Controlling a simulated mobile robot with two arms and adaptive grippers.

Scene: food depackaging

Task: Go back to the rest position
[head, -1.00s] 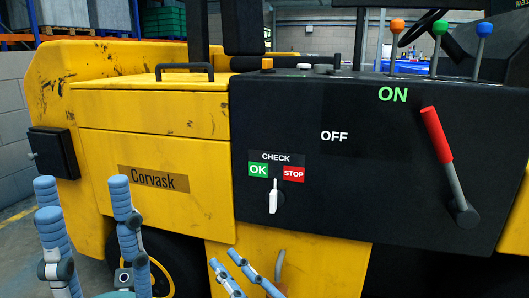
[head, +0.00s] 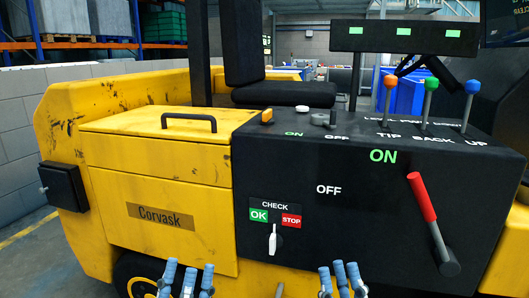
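My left gripper (head: 187,276) shows at the bottom edge, in front of the lower yellow side of a forklift-like vehicle. Its blue fingers point up, extended and apart, with nothing between them. My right gripper (head: 341,275) is at the bottom edge right of centre, in front of the black control panel's lower part. Its blue fingers are also extended, apart and empty. Neither gripper appears to touch the vehicle. The lower parts of both hands are cut off by the picture edge.
The black panel (head: 340,229) carries a white check knob (head: 272,240) and a red-handled lever (head: 422,198) tilted up towards ON. Orange, green and blue knobbed levers stand on top. A yellow cover (head: 165,134) with a black handle is at left. Three green lights show on an upper bar (head: 375,40).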

